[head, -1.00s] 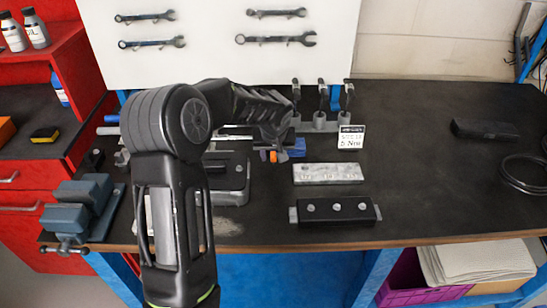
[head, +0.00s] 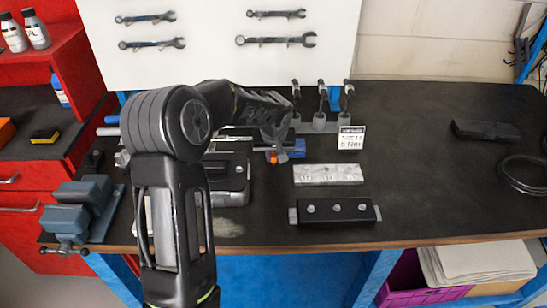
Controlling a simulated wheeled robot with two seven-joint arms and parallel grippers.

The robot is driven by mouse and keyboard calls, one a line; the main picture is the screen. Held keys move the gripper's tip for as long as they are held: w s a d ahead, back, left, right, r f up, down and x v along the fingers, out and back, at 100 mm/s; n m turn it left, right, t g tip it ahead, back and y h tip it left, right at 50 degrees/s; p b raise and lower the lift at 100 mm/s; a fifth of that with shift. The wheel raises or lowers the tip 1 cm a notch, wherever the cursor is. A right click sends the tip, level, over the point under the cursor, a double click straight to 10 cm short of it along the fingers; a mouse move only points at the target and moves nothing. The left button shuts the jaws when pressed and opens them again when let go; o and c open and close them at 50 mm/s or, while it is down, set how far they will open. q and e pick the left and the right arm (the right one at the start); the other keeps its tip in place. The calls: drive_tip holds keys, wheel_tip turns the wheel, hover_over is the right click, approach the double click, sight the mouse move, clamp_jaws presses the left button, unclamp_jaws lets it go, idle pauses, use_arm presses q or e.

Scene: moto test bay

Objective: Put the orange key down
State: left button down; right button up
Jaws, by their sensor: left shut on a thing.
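My left arm comes in from the left and reaches over the black workbench (head: 420,180). My left gripper (head: 273,147), seen small and partly behind its own wrist, points down near the middle of the bench. It is shut on the orange key (head: 273,158), of which only a small orange part shows at the fingertips. I cannot tell whether the key touches the bench. My right gripper is not in view.
A blue object (head: 298,148) lies just right of the key. A grey marked block (head: 328,174) and a black block with several knobs (head: 335,212) lie nearer the front. Upright tools in a holder (head: 320,121) and a small sign (head: 351,138) stand behind. The right bench is mostly clear.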

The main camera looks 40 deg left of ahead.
sight(274, 155)
use_arm(q)
drive_tip(key=shift+r, duration=0.1)
